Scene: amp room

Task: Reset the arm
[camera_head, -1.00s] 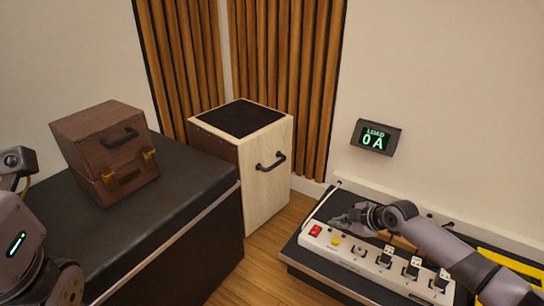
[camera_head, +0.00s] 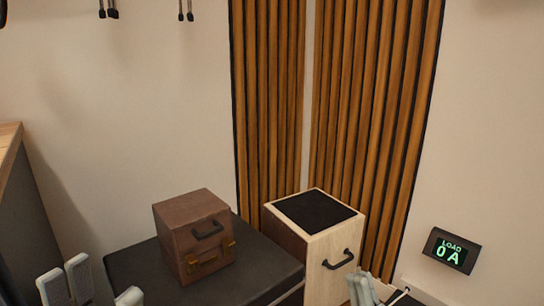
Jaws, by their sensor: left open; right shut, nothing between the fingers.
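My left gripper (camera_head: 97,286) shows at the bottom left edge, with its pale grey fingers spread apart and nothing between them. My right gripper (camera_head: 362,290) shows at the bottom edge, in front of the pale wooden cabinet. Its pale fingertips are close together and hold nothing. Most of both arms is below the picture.
A brown latched case (camera_head: 195,238) stands on a black-topped unit (camera_head: 135,267). Beside it is a pale wooden cabinet (camera_head: 325,255) with a black handle. Slatted wooden panels (camera_head: 370,120) fill the corner. A dark-sided counter (camera_head: 38,220) stands at left.

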